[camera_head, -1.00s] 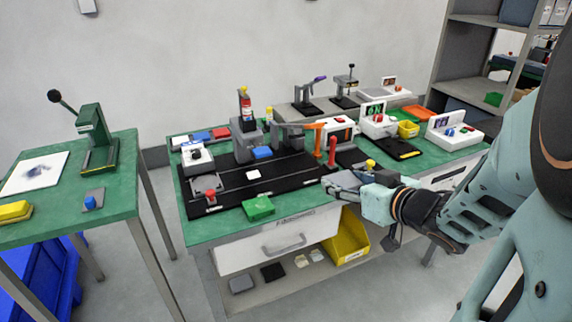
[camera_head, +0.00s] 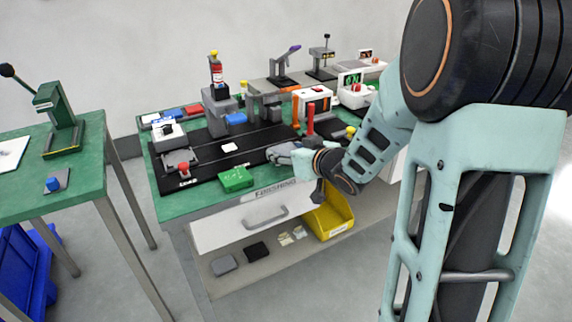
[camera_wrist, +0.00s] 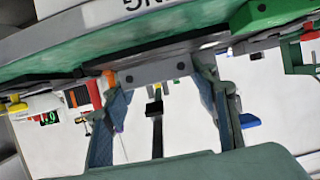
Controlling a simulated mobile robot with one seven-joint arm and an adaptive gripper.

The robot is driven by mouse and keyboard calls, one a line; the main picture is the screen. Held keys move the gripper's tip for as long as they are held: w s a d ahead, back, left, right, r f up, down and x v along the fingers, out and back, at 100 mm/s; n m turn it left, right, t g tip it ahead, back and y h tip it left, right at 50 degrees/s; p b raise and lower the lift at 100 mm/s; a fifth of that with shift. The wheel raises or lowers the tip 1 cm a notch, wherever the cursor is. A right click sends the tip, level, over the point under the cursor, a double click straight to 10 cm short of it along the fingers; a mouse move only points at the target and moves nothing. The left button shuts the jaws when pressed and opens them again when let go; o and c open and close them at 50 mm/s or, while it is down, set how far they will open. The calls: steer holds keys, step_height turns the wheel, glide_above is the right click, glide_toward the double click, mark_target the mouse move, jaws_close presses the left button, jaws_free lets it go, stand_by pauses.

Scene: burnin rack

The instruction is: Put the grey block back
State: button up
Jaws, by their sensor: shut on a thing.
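My gripper (camera_head: 280,153) is above the front part of the bench, just right of the green block. In the wrist view its two fingers (camera_wrist: 155,78) are closed on the ends of a grey block (camera_wrist: 172,70) with two dark dots on its face. The block lies across between the fingertips. Another grey block (camera_head: 223,265) lies flat on the lower shelf, next to a black one (camera_head: 257,251).
The green bench (camera_head: 170,207) carries a black mat (camera_head: 205,152), a green block (camera_head: 235,180), a red-knobbed fixture (camera_head: 182,164), a red upright handle (camera_head: 310,120) and a grey bridge fixture (camera_head: 268,92). A yellow bin (camera_head: 328,218) stands below. A second green table (camera_head: 90,160) is at left.

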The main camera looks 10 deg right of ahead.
mark_target(287, 170)
steer(key=shift+w+f+b, duration=0.1)
steer(key=shift+f+b, duration=0.65)
steer(key=shift+f, duration=0.9)
steer(key=shift+f, duration=0.2)
steer(key=o, duration=1.2)
steer(key=shift+c, duration=0.2)
